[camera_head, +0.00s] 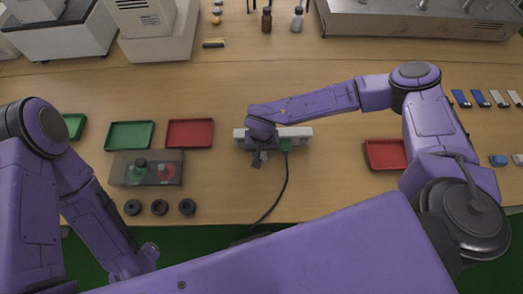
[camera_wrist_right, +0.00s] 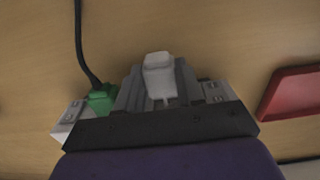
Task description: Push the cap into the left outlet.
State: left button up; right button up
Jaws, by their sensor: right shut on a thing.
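The white power strip (camera_head: 300,133) lies on the table in the head view, partly covered by my right gripper (camera_head: 262,156). A green plug (camera_head: 287,146) with a black cable sits at the strip; it also shows in the right wrist view (camera_wrist_right: 101,101). In that view my right gripper (camera_wrist_right: 158,88) is shut on a whitish cap (camera_wrist_right: 158,72) between its grey fingers, over the strip's middle. Strip ends show on both sides, with outlet slots (camera_wrist_right: 215,91) on the right. Whether the cap touches the strip is hidden. My left gripper (camera_head: 143,260) is low at left, its fingers unclear.
Red trays (camera_head: 190,133) (camera_head: 385,155) and a green tray (camera_head: 130,135) flank the strip. A box with green and red buttons (camera_head: 147,168) and black rings (camera_head: 159,207) lie at left. Bottles (camera_head: 267,20) and machines stand at the back. Table behind the strip is clear.

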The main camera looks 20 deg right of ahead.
dwell(0.7)
jog(key=shift+w+d+f, duration=0.1)
jog(key=shift+w+d, duration=0.1)
jog(key=shift+w, duration=0.5)
jog(key=shift+p, duration=0.55)
dwell(0.7)
jog(key=shift+w+d, duration=0.15)
jog(key=shift+w, duration=0.4)
jog(key=shift+p, duration=0.3)
dwell(1.0)
jog(key=shift+w+d, duration=0.1)
jog(key=shift+w, duration=0.3)
dwell(0.4)
jog(key=o, duration=1.1)
jog(key=shift+o, duration=0.2)
